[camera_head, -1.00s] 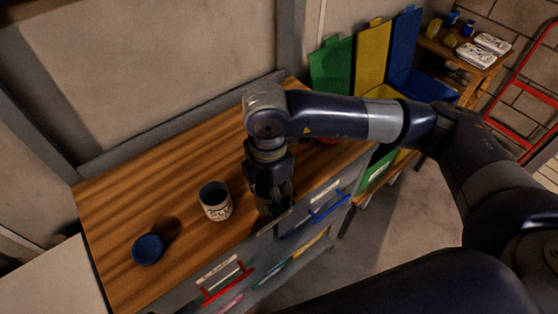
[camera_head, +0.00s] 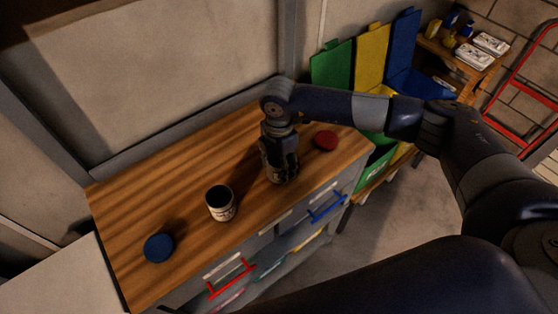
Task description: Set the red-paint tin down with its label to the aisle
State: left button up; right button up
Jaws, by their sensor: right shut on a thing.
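My right gripper (camera_head: 281,168) points down over the wooden bench top (camera_head: 130,215) and is shut on the red-paint tin (camera_head: 284,179). Only a small pale part of that tin shows low between the dark fingers; its label's facing and its contents are hidden. I cannot tell whether its base touches the bench. A red round lid (camera_head: 326,140) lies to the right of the gripper. An open white tin (camera_head: 221,207) with dark lettering and a dark inside stands upright to the left of it. My left gripper is not in view.
A blue round lid (camera_head: 159,248) lies at the bench's left end. Drawers with a red handle (camera_head: 232,281) and a blue handle (camera_head: 328,208) face the aisle floor (camera_head: 392,225). Green, yellow and blue bin lids (camera_head: 374,55) stand beyond the bench's right end. The bench's back left is clear.

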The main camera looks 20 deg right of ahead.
jog(key=shift+f, duration=0.15)
jog(key=o, duration=1.2)
jog(key=shift+o, duration=0.2)
jog(key=shift+r, duration=0.5)
notch_tip(320, 180, up, 11)
jog(key=b, duration=0.4)
jog(key=shift+r, duration=0.2)
